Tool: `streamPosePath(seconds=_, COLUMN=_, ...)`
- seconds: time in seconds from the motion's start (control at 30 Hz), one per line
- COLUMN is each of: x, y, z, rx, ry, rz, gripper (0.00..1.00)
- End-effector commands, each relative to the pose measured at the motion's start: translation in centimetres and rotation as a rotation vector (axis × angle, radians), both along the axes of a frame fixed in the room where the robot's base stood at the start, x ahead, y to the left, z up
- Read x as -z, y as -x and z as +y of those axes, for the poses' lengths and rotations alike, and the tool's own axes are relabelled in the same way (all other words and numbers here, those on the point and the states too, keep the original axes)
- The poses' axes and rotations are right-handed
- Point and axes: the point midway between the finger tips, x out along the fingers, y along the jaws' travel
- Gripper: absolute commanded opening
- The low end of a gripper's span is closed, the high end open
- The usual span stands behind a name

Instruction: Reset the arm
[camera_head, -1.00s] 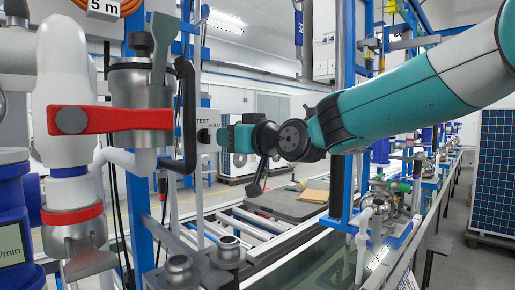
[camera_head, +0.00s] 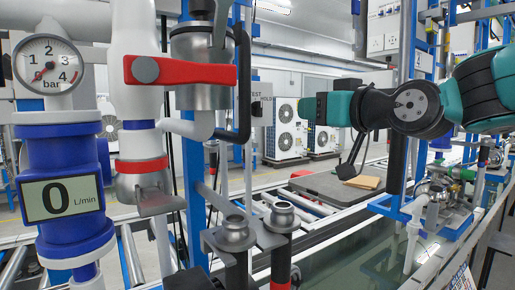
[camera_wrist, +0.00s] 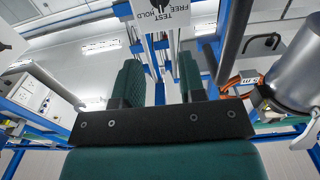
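My arm comes in from the right in the head view. My gripper (camera_head: 306,108) points left at the height of the black-and-white TEST/HOLD sign (camera_head: 262,90), seen apart from it in the picture. In the wrist view my gripper (camera_wrist: 160,75) shows two green ribbed fingers with a wide gap between them. Nothing is held in that gap. The sign shows upside down beyond the fingertips, reading FREE and TEST HOLD (camera_wrist: 160,12). How far the fingers are from it I cannot tell.
A red valve lever (camera_head: 180,71) lies level on the white pipe. A pressure gauge (camera_head: 47,64) and a blue flow meter reading 0 (camera_head: 62,198) stand at left. A metal cylinder (camera_wrist: 298,75) is close at right in the wrist view. A dark mat (camera_head: 330,190) lies behind.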

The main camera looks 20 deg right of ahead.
Motion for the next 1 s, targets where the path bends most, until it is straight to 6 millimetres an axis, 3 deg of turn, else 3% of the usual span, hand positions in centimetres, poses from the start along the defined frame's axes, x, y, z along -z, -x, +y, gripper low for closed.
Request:
streamPosePath(seconds=0.07, x=0.4, y=-0.1, z=0.0, rx=0.001, ry=0.001, rz=0.011, gripper=0.37)
streamPosePath(seconds=0.17, x=2.9, y=-0.5, z=-0.2, rx=0.01, ry=0.005, rz=0.093, gripper=0.37)
streamPosePath(seconds=0.27, x=8.4, y=-0.8, z=-0.5, rx=0.035, ry=0.018, rz=0.274, gripper=0.37)
streamPosePath(seconds=0.33, x=13.6, y=-0.3, z=-0.9, rx=0.06, ry=0.038, rz=0.446, gripper=0.37)
streamPosePath(seconds=0.4, x=18.3, y=0.8, z=-1.4, rx=0.089, ry=0.06, rz=0.615, gripper=0.37)
streamPosePath(seconds=0.5, x=23.8, y=3.1, z=-2.1, rx=0.13, ry=0.094, rz=0.825, gripper=0.37)
streamPosePath(seconds=0.7, x=31.3, y=8.8, z=-3.7, rx=0.214, ry=0.168, rz=1.171, gripper=0.37)
streamPosePath(seconds=0.8, x=34.0, y=12.1, z=-4.6, rx=0.262, ry=0.214, rz=1.331, gripper=0.37)
streamPosePath(seconds=0.83, x=33.4, y=12.6, z=-4.1, rx=0.246, ry=0.22, rz=1.347, gripper=0.37)
streamPosePath(seconds=1.0, x=28.1, y=14.7, z=2.1, rx=-0.014, ry=0.247, rz=1.335, gripper=0.37)
